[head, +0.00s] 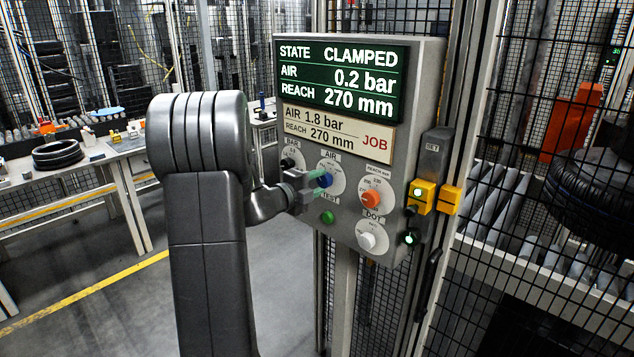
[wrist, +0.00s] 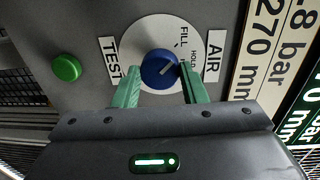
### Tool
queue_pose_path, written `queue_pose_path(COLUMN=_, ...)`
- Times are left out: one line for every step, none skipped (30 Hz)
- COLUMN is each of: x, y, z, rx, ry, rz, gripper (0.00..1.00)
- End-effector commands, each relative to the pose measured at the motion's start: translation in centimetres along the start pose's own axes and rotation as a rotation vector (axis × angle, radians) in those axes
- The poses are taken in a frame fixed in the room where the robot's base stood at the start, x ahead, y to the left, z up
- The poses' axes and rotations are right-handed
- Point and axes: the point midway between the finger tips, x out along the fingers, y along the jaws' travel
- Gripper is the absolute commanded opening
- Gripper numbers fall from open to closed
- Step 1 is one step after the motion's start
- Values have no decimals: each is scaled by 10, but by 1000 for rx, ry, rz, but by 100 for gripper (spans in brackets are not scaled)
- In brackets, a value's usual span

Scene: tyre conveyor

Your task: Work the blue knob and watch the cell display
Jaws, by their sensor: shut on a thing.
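The blue knob (head: 324,180) sits on the AIR dial of the grey panel (head: 425,90). In the wrist view the blue knob (wrist: 158,68) lies between the two green fingers of my gripper (wrist: 161,80), which is shut on it. In the head view my gripper (head: 314,187) reaches the dial from the left. The cell display (head: 340,79) reads STATE CLAMPED, AIR 0.2 bar, REACH 270 mm. The job card (head: 336,129) below reads AIR 1.8 bar, REACH 270 mm.
A green TEST button (head: 327,217) is just below the knob. An orange knob (head: 370,199), a white knob (head: 366,240) and a black knob (head: 288,163) are on the same panel. Yellow switch boxes (head: 421,196) are at its right edge. Mesh fencing stands behind.

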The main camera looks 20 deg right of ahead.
Motion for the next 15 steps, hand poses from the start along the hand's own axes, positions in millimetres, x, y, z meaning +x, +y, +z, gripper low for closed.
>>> queue_pose_path(x=0, y=1, z=0, rx=-5, ry=-1, rz=1, gripper=16)
queue_pose_path(x=0, y=1, z=0, rx=-6, ry=-1, rz=1, gripper=16)
queue_pose_path(x=0, y=1, z=0, rx=-6, ry=-1, rz=1, gripper=16)
queue_pose_path(x=0, y=1, z=0, rx=-7, ry=-1, rz=1, gripper=16)
queue_pose_path(x=0, y=1, z=0, rx=-7, ry=-1, rz=1, gripper=16)
queue_pose_path(x=0, y=1, z=0, rx=-7, ry=-1, rz=1, gripper=16)
queue_pose_path(x=0, y=1, z=0, rx=-7, ry=-1, rz=1, gripper=16)
queue_pose_path(x=0, y=1, z=0, rx=-7, ry=-1, rz=1, gripper=16)
queue_pose_path(x=0, y=1, z=0, rx=-6, ry=-1, rz=1, gripper=16)
queue_pose_path(x=0, y=1, z=0, rx=-6, ry=-1, rz=1, gripper=16)
queue_pose_path(x=0, y=1, z=0, rx=-6, ry=-1, rz=1, gripper=16)
queue_pose_path(x=0, y=1, z=0, rx=-6, ry=-1, rz=1, gripper=42)
queue_pose_path(x=0, y=1, z=0, rx=-6, ry=-1, rz=1, gripper=48)
queue_pose_path(x=0, y=1, z=0, rx=-6, ry=-1, rz=1, gripper=54)
queue_pose_path(x=0, y=1, z=0, rx=-6, ry=-1, rz=1, gripper=60)
